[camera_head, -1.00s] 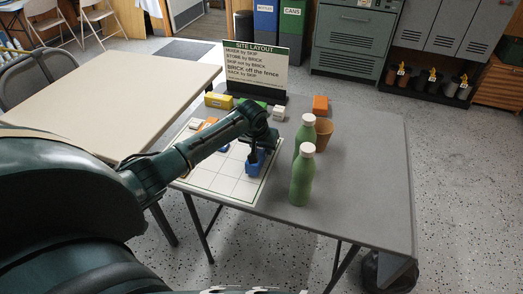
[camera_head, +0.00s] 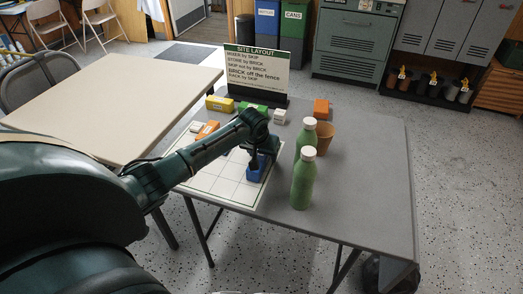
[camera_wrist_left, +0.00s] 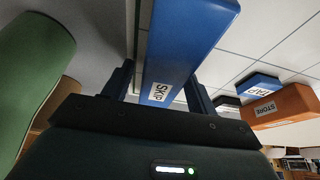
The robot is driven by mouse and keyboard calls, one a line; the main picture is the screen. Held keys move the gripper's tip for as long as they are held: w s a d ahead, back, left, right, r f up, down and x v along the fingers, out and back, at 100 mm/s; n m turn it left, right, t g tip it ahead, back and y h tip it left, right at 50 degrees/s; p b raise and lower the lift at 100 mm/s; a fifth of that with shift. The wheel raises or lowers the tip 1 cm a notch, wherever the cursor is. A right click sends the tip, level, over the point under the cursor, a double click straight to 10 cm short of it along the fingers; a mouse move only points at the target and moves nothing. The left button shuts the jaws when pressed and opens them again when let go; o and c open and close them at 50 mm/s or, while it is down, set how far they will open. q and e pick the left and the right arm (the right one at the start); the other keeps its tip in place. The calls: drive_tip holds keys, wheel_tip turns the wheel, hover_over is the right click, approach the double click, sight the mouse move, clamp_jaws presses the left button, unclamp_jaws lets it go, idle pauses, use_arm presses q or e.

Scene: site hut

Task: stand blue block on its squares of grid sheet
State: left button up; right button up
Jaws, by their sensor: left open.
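The blue block (camera_head: 256,173), labelled SKIP, is upright on the right part of the white grid sheet (camera_head: 205,187). My left gripper (camera_head: 259,158) comes down over it from above. In the left wrist view the blue block (camera_wrist_left: 182,45) lies between the two open fingers, with a narrow gap visible at each side. My forearm hides part of the sheet behind it. The exact squares under the block are hard to make out. My right gripper is not in view.
An orange STORE block (camera_wrist_left: 282,106) and a blue TAP block (camera_wrist_left: 258,84) are on the sheet. Two green bottles (camera_head: 303,182) and a tan cup (camera_head: 325,137) stand close right. The layout sign (camera_head: 258,72) and yellow block (camera_head: 219,104) are behind. The table's right side (camera_head: 370,180) is clear.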

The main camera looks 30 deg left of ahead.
use_arm(q)
drive_tip(key=p+v, duration=0.1)
drive_tip(key=v, duration=1.1)
drive_tip(key=shift+p, duration=0.35)
drive_tip(key=shift+s+d, duration=0.1)
